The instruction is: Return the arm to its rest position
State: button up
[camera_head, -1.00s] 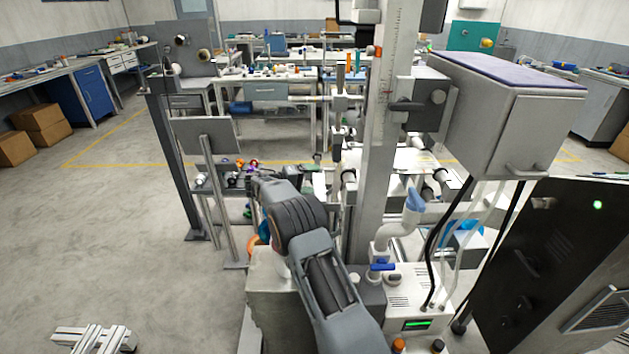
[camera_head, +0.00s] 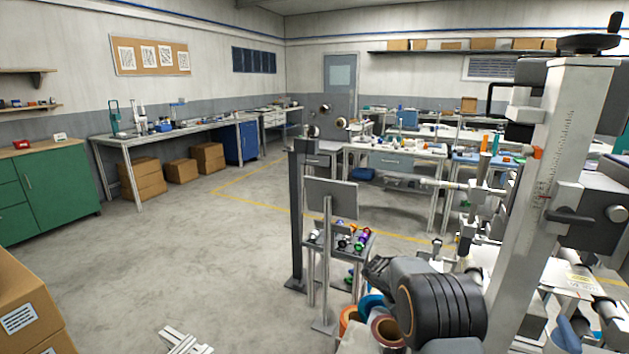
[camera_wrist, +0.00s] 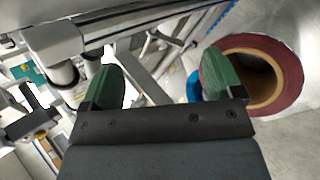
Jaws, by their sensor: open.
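My gripper (camera_wrist: 160,88) shows in the wrist view with its two green fingertips wide apart and nothing between them. A dark red roll (camera_wrist: 291,75) with a tan core lies just right of and behind the right fingertip. White and metal machine parts fill the view beyond the fingers. In the head view my dark, rounded arm is at the bottom centre-right, folded low beside the machine column (camera_head: 550,180). The fingertips cannot be made out there.
Orange, blue and brownish rolls (camera_head: 387,330) sit close beside my arm. A small stand (camera_head: 340,238) with several colourful reels is just beyond. Metal profiles (camera_head: 184,340) lie on the floor. Cardboard boxes (camera_head: 22,300) stand at the left. The floor (camera_head: 190,250) in the middle left is clear.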

jog(key=s+a+r+t+y+p, duration=0.1)
jog(key=s+a+r+y+p, duration=0.1)
jog(key=s+a+r, duration=0.2)
jog(key=s+a+r+m+t+y+p, duration=0.1)
jog(key=s+a+r+t+y+p, duration=0.1)
jog(key=s+r, duration=0.8)
jog(key=s+a+r+m+t+y+p, duration=0.1)
jog(key=s+a+r+y+p, duration=0.3)
jog(key=s, duration=0.7)
jog(key=shift+a+r+t, duration=0.6)
jog(key=shift+a+r, duration=0.65)
jog(key=shift+r, duration=0.4)
jog(key=shift+c, duration=0.2)
